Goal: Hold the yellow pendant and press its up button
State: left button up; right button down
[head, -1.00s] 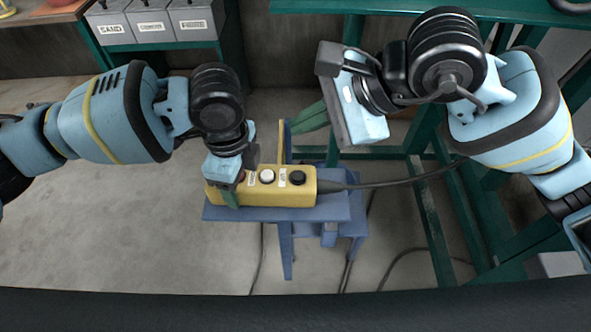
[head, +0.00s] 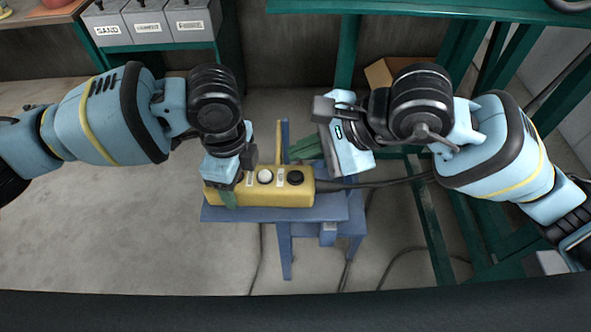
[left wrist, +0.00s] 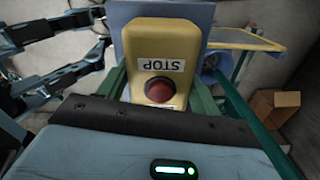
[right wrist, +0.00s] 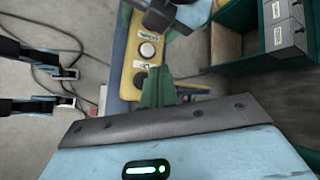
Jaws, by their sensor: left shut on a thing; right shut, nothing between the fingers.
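The yellow pendant (head: 270,198) lies lengthwise on a blue stand. A white button (head: 265,176) and a black button (head: 296,177) show on its top; small labels beside them are hard to read. My left gripper (head: 229,193) is shut on the pendant's left end, one green finger on each side. The left wrist view shows the red button (left wrist: 159,90) and a STOP label (left wrist: 161,62) between those fingers. My right gripper (head: 307,148) is shut and empty, above and behind the black button. In the right wrist view its green fingertips (right wrist: 158,74) appear close beside the black button (right wrist: 140,79).
The blue stand (head: 240,214) is small, with bare floor to its left. A black cable (head: 380,183) runs from the pendant's right end past a green frame (head: 432,222). Grey labelled bins (head: 148,22) and a cardboard box (head: 379,74) stand at the back.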

aim_at(302, 178)
jog(key=shift+f, duration=1.3)
dwell(1.1)
jog(key=shift+f, duration=0.45)
